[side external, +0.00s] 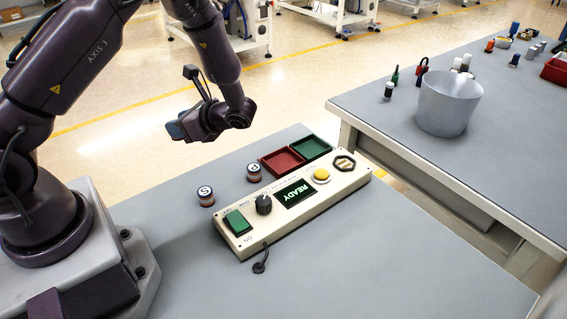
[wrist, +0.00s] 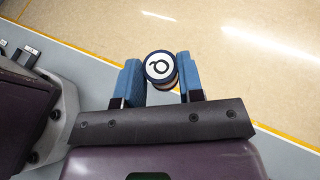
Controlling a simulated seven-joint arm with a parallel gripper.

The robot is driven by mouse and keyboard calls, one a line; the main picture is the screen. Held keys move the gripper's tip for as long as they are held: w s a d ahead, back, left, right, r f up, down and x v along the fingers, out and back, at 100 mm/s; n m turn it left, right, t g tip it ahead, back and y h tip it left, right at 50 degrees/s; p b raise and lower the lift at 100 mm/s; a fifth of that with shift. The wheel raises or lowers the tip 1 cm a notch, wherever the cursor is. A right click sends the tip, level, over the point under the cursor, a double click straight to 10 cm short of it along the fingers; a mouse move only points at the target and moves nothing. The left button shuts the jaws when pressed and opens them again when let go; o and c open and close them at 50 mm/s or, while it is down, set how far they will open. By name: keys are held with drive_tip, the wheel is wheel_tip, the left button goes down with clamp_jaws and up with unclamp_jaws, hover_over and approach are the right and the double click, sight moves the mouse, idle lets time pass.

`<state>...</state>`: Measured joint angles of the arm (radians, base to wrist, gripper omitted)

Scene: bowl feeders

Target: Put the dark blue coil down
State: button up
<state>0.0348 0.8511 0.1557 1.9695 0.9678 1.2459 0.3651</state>
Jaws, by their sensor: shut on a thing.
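The dark blue coil (wrist: 160,69) is a short cylinder with a dark rim and a white top bearing a black letter-like mark. In the wrist view it sits between the two blue finger pads of my gripper (wrist: 160,80), which is shut on it. In the side view my gripper (side external: 175,130) is raised beyond the far left edge of the near table, with the floor behind it. The coil cannot be made out there.
Two coils with lettered white tops, one marked S (side external: 205,196) and another (side external: 253,173), stand on the near table (side external: 400,255). A red tray (side external: 282,162), a green tray (side external: 311,147) and a control box (side external: 245,243) reading READY sit beside them. A metal bowl (side external: 448,105) stands on the far table.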

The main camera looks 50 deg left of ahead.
drive_tip(key=s+d+f+n+g+h, duration=0.1)
drive_tip(key=s+d+n+g+h, duration=0.25)
drive_tip(key=n+h, duration=0.55)
drive_tip(key=s+d+f+n+g+h, duration=0.25)
drive_tip(key=s+n+h, duration=0.25)
drive_tip(key=n+h, duration=0.45)
drive_tip(key=w+d+r+n+t+h, duration=0.3)
drive_tip(key=w+n+t, duration=0.4)
drive_tip(key=n+t, duration=0.15)
drive_tip(key=w+d+r+n+t+h, duration=0.3)
drive_tip(key=w+n+t, duration=0.4)
drive_tip(key=t, duration=0.2)
hover_over(278, 162)
drive_tip(key=f, duration=0.9)
drive_tip(key=shift+s+f, duration=0.15)
drive_tip(key=shift+s, duration=0.15)
drive_tip(key=shift+w+f, duration=0.15)
drive_tip(key=shift+f, duration=0.8)
drive_tip(key=shift+w+f, duration=0.15)
drive_tip(key=shift+f, duration=0.75)
drive_tip(key=shift+f+n+t, duration=0.15)
drive_tip(key=shift+n+t, duration=0.15)
drive_tip(key=shift+t, duration=0.05)
